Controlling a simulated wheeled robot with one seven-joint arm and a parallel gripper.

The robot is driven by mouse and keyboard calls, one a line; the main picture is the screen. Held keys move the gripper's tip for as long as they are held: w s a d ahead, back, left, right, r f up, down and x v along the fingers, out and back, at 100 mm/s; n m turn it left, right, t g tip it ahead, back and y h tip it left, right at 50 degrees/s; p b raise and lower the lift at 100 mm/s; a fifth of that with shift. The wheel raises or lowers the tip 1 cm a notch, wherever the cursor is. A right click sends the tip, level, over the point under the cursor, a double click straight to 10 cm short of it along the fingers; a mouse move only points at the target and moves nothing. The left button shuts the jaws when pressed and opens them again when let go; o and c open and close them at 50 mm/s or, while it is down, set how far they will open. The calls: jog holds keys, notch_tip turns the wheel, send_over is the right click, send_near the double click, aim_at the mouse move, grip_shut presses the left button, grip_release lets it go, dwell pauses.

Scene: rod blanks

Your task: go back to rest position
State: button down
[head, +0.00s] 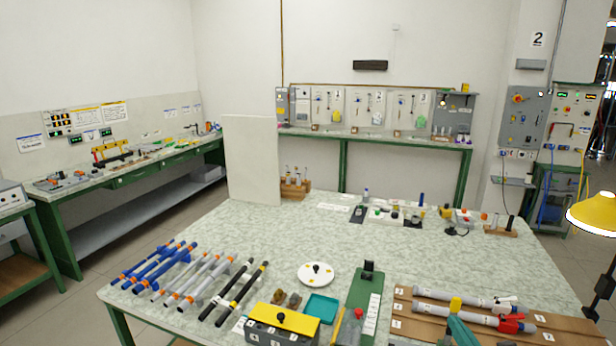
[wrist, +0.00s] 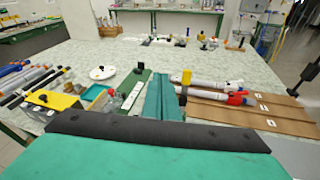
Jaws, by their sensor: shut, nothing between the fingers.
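My gripper (head: 457,322) shows at the bottom edge of the head view as teal finger parts, over the front right of the table. In the wrist view my gripper (wrist: 163,82) has its two teal fingers together, with nothing seen between them. It is between the green stand (head: 366,300) and the brown boards with grey rods (head: 465,302). The rest of my arm is out of the head view. Whether the fingers touch anything cannot be told.
Blue, grey and black rods (head: 190,275) lie at the table's left. A yellow-topped box (head: 285,318), teal tray (head: 321,308) and white disc (head: 316,273) are in front. A white panel (head: 252,160) stands at the back left. The table's middle (head: 300,235) is clear.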

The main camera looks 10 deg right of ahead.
jog(key=s+a+f+t+y, duration=0.1)
jog(key=a+f+y, duration=0.15)
jog(key=a, duration=0.65)
jog(key=s+a+f+m+t+y, duration=0.15)
jog(key=a+y, duration=0.25)
jog(key=a, duration=0.5)
jog(key=s+a+f+n+t+y, duration=0.1)
jog(key=a+f+y, duration=0.2)
jog(key=a, duration=0.6)
jog(key=s+a+m+t, duration=0.3)
jog(key=s+a+m, duration=0.5)
jog(key=s+a, duration=0.25)
jog(key=s+f+m+g+h, duration=0.2)
jog(key=s+f+m, duration=0.2)
jog(key=s+m, duration=0.3)
jog(key=s+a+f+m+g+h, duration=0.1)
jog(key=s+f+m, duration=0.3)
jog(key=s+m, duration=0.4)
jog(key=s+a+f+m+g+h, duration=0.1)
jog(key=s+f+m+g+h, duration=0.2)
jog(key=s+m, duration=0.4)
jog(key=shift+s+f+m, duration=0.3)
jog(key=shift+f+m, duration=0.45)
jog(key=shift+f, duration=0.15)
